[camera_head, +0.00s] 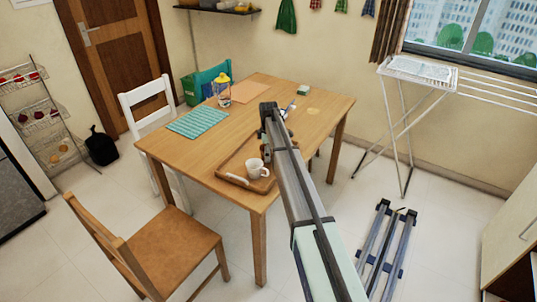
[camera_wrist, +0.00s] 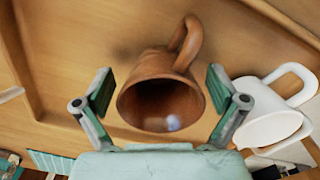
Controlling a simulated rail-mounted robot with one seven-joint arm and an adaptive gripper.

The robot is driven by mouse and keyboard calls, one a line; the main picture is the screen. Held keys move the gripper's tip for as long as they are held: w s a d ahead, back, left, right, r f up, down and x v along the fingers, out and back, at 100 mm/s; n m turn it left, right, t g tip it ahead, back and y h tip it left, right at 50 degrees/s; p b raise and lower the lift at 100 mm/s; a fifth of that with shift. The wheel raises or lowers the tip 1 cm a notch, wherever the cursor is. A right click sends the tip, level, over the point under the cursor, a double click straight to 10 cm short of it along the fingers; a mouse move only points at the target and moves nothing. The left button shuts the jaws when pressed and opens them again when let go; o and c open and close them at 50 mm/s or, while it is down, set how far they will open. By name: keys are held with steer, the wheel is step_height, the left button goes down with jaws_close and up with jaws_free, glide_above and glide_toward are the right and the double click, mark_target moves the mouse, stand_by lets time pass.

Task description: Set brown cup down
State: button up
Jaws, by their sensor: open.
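The brown cup (camera_wrist: 160,68) is in the wrist view, with its mouth toward the camera and its handle at the top of the picture. It appears to stand on the wooden tray (camera_wrist: 75,35). My gripper (camera_wrist: 161,92) is open, with one finger on each side of the cup and visible gaps between fingers and cup. In the head view my arm largely hides the brown cup. The tray (camera_head: 228,166) lies near the front corner of the table there.
A white cup (camera_wrist: 268,122) stands close to the right finger; it also shows on the tray in the head view (camera_head: 257,168). The wooden table (camera_head: 180,145) holds a striped teal mat (camera_head: 197,122) and a yellow-lidded jar (camera_head: 222,92). Chairs stand at the left.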

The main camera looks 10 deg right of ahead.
step_height(320, 180, up, 12)
steer(key=b, duration=0.2)
stand_by(0.4)
